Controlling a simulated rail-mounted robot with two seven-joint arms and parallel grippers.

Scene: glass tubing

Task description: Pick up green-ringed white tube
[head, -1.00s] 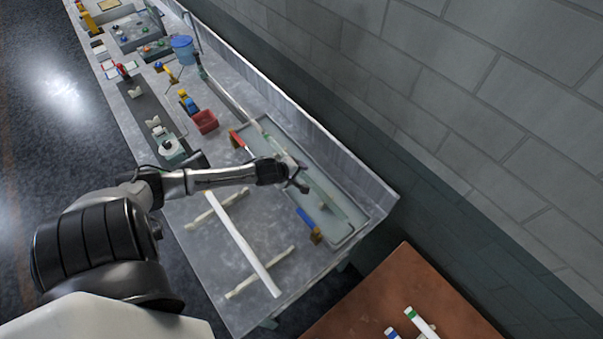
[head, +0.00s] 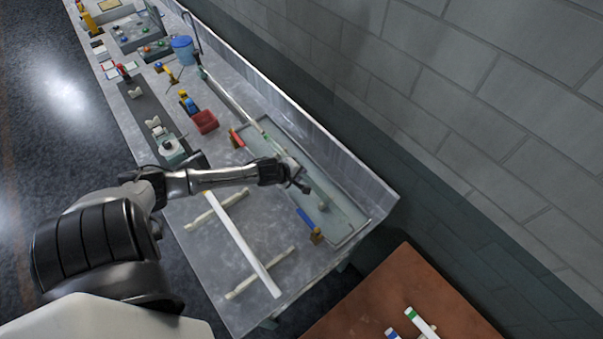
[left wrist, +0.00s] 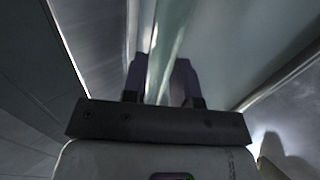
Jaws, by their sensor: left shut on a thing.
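The green-ringed white tube (head: 423,325) lies on the brown table at the bottom right of the head view. Its green band is near its upper end, and its lower end is cut off by the picture edge. A blue-banded white tube (head: 392,334) lies beside it, mostly out of frame. My left gripper (head: 302,185) is far from both, over the shallow grey tray on the bench. In the left wrist view its dark fingers (left wrist: 160,85) are shut on a pale green, see-through glass tube (left wrist: 168,45). My right gripper is not in view.
A long white tube (head: 242,245) lies across two pale strips on the bench. The tray (head: 345,228) holds a blue-handled piece (head: 305,217). A red bin (head: 205,121) and blue bucket (head: 183,48) stand farther back. The brown table (head: 375,295) has bare room left of the banded tubes.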

